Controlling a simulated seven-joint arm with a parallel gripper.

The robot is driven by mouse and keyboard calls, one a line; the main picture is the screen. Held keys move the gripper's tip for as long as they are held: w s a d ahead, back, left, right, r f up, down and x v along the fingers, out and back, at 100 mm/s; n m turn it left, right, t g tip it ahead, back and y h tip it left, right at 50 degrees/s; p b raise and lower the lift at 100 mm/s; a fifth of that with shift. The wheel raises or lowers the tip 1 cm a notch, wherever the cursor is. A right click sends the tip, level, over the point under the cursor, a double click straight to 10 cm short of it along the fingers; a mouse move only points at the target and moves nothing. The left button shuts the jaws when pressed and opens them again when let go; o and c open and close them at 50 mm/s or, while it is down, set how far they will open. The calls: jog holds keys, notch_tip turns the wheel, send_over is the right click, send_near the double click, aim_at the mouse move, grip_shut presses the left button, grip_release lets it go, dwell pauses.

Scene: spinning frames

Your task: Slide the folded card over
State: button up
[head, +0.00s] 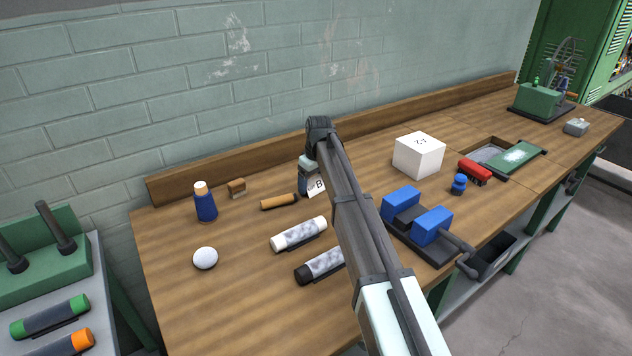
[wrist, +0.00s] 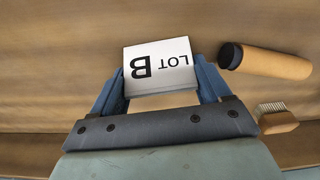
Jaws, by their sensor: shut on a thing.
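The folded card (wrist: 158,68) is white with "LOT B" printed on it in black. In the wrist view it sits between the two blue fingers of my gripper (wrist: 160,82), which is shut on it. In the head view a small part of the card (head: 315,186) shows at my gripper (head: 308,190), near the back of the bench. My arm hides much of the card there. I cannot tell whether the card touches the bench top.
A brown cylinder with a dark end (head: 279,201) and a small brush (head: 236,188) lie to the left of the card. Right of my arm are a white cube (head: 419,155) and a blue vise (head: 432,226).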

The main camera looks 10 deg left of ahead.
aim_at(317, 191)
jog(key=o, duration=1)
jog(key=shift+c, duration=0.2)
notch_tip(317, 191, up, 14)
jog(key=s+d, duration=0.1)
jog(key=shift+d+f, duration=0.2)
jog(key=shift+d, duration=0.15)
jog(key=shift+s, duration=0.1)
